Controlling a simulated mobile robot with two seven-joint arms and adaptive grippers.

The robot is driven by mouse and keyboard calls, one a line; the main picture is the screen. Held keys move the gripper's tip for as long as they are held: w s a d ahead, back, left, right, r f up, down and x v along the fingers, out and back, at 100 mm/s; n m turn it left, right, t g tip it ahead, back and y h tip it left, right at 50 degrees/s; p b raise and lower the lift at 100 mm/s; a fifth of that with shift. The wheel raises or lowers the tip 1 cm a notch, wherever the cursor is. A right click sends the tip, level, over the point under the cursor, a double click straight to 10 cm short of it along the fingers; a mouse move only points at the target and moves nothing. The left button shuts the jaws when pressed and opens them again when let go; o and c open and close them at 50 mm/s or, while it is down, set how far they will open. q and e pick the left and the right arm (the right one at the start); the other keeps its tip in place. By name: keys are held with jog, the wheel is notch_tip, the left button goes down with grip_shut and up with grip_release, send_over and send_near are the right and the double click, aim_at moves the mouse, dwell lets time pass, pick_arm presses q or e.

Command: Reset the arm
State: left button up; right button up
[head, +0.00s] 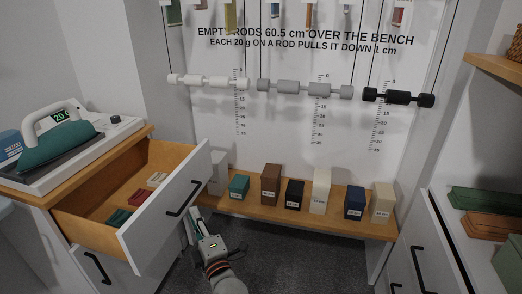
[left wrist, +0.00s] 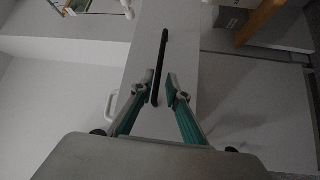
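My left gripper (head: 197,222) is low in the head view, beside the front of the open drawer (head: 160,222). Its arm comes up from the bottom edge. In the left wrist view its two fingers (left wrist: 161,80) with green pads are apart. The black drawer handle (left wrist: 160,62) lies in line with the gap between them; I cannot tell whether either finger touches it. The handle also shows on the drawer front in the head view (head: 184,198). No object is held. My right gripper is not in view.
The drawer juts out from the left cabinet with red, green and pale blocks inside. A scale (head: 62,140) stands above it. A low wooden bench (head: 333,217) bears several blocks. Three rods hang above it. A right cabinet (head: 440,245) borders the dark floor (head: 300,262).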

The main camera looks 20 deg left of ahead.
pick_arm(q)
jog(key=s+d+f+m+t+h+p, duration=0.1)
jog(key=s+d+m+t+h+p, duration=0.15)
jog(key=s+d+m+h, duration=0.55)
jog(key=s+d+m+t+h+p, duration=0.15)
jog(key=d+m+h+p, duration=0.35)
jog(key=m, duration=0.6)
jog(key=s+f+m+g+h, duration=0.1)
jog(key=s+f+m+g, duration=0.2)
jog(key=s, duration=0.7)
jog(key=s+d+f+m+g+h, duration=0.1)
jog(key=s+f+m+g+h, duration=0.1)
jog(key=s+f+m+g, duration=0.2)
jog(key=s+f+m, duration=0.3)
jog(key=s+f, duration=0.2)
jog(key=shift+s+d+f+m+g+p, duration=0.15)
jog(key=shift+s+d+m+g+p, duration=0.15)
jog(key=shift+s+p, duration=0.1)
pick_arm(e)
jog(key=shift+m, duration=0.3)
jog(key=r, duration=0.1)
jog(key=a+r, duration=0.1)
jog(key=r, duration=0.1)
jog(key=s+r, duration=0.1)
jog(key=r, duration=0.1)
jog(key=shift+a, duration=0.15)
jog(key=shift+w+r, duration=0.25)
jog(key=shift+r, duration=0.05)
